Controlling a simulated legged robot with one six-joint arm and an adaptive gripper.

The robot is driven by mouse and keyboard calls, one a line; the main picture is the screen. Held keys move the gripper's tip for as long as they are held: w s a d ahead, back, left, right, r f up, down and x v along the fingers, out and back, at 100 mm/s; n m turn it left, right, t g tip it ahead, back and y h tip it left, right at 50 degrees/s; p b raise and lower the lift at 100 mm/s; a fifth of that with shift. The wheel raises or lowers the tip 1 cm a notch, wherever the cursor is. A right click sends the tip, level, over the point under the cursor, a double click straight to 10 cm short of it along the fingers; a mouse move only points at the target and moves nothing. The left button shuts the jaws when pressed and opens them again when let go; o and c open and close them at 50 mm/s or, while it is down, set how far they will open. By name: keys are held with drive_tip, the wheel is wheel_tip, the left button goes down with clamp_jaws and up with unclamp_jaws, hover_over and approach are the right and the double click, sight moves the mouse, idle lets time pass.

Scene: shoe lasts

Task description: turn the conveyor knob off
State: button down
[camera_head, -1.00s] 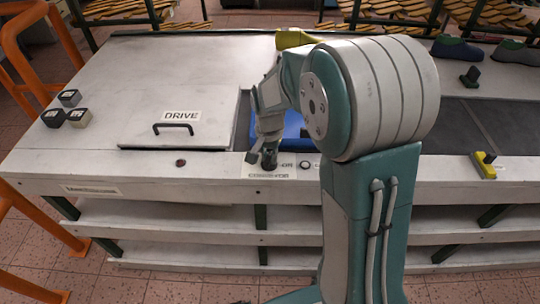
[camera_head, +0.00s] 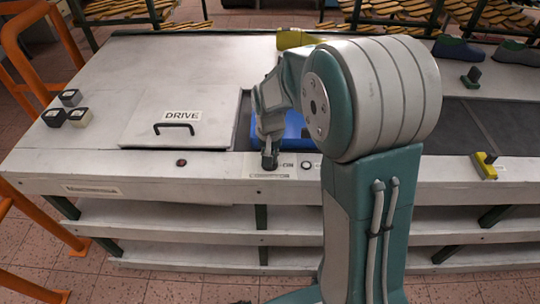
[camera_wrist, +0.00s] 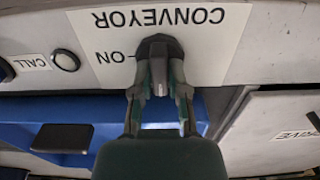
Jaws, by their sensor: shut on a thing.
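The dark conveyor knob (camera_wrist: 156,50) sits on a white label plate reading CONVEYOR, which appears upside down in the wrist view. An ON mark shows to the left of the knob there, and to its right in the head view. My gripper (camera_wrist: 159,76) is shut on the knob, one finger on each side. The knob's grey grip bar points roughly straight toward my gripper. In the head view my gripper (camera_head: 269,152) comes down on the knob at the table's front edge and hides much of it. Any OFF mark is hidden.
A CALL button (camera_wrist: 66,60) is beside the label plate. A blue surface (camera_wrist: 205,112) lies behind the knob. The DRIVE cover (camera_head: 180,120) with its handle is to the left, with a small red light (camera_head: 181,162) in front. A yellow-and-black piece (camera_head: 484,165) lies at right.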

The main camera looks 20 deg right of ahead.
drive_tip(key=c, duration=0.6)
unclamp_jaws()
drive_tip(key=shift+s+a, duration=0.1)
drive_tip(key=shift+a, duration=0.05)
drive_tip(key=shift+c, duration=0.2)
drive_tip(key=shift+r, duration=0.15)
wheel_tip(320, 180, up, 12)
drive_tip(key=s+r+n+t, duration=0.1)
drive_tip(key=s+r+t, duration=0.1)
drive_tip(key=s, duration=0.8)
drive_tip(key=s+r+n+t, duration=0.2)
drive_tip(key=s+t, duration=0.1)
drive_tip(key=s, duration=0.8)
drive_tip(key=shift+r+t, duration=0.3)
drive_tip(key=shift+r, duration=0.05)
